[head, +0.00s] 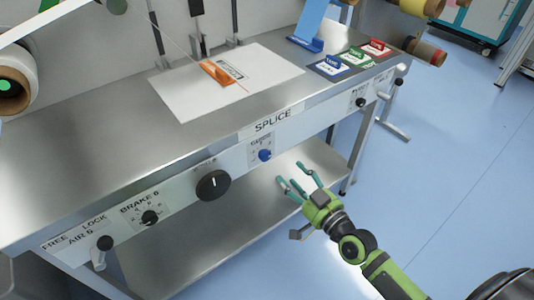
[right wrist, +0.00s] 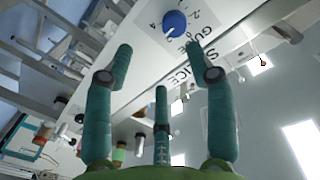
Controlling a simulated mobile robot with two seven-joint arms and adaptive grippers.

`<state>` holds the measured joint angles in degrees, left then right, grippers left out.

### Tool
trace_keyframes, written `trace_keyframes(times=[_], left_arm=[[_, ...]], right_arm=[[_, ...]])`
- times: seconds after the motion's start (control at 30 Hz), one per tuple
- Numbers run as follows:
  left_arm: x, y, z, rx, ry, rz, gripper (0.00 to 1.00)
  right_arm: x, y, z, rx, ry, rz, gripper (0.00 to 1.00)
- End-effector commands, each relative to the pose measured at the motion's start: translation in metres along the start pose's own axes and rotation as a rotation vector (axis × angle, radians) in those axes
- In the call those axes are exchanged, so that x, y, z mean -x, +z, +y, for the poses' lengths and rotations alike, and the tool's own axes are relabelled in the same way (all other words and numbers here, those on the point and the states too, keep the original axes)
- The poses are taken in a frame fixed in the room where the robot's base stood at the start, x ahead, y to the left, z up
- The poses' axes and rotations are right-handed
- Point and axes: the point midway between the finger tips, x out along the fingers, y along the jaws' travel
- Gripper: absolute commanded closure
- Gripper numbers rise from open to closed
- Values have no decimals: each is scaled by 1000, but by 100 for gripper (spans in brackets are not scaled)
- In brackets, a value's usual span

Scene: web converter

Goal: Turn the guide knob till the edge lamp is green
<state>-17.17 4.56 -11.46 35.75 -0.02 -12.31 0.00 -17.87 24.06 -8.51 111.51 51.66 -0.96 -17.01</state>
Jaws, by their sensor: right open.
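The guide knob is a small blue knob (head: 265,154) on the front panel of the bench, under the SPLICE label. In the right wrist view the blue knob (right wrist: 174,23) sits at the top, with a numbered scale and the word GUIDE beside it. My right gripper (head: 298,178) is open and empty, below and to the right of the knob and apart from it. In the right wrist view its teal fingers (right wrist: 158,68) are spread, pointing toward the panel. I cannot pick out the edge lamp for certain. My left gripper is not in view.
A large black knob (head: 213,186), a BRAKE knob (head: 150,217) and an AIR lever (head: 105,243) share the panel (head: 188,195). Another dark knob (head: 361,102) is to the right. A lower shelf (head: 215,235) lies beneath. The blue floor (head: 440,150) at right is clear.

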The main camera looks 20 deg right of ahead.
Motion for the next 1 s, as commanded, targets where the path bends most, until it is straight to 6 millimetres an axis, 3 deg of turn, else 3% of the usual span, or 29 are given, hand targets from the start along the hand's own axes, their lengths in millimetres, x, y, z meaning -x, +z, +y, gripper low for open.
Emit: trace_keyframes(times=[0.27,0.47,0.8,1.0], left_arm=[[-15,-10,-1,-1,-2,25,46],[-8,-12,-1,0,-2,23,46],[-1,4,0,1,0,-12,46],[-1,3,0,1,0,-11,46]], right_arm=[[-19,-4,-14,0,-59,13,44],[-38,-8,-18,2,-68,18,44],[-84,-8,-20,2,-67,16,44],[-91,-6,-21,4,-67,14,44]])
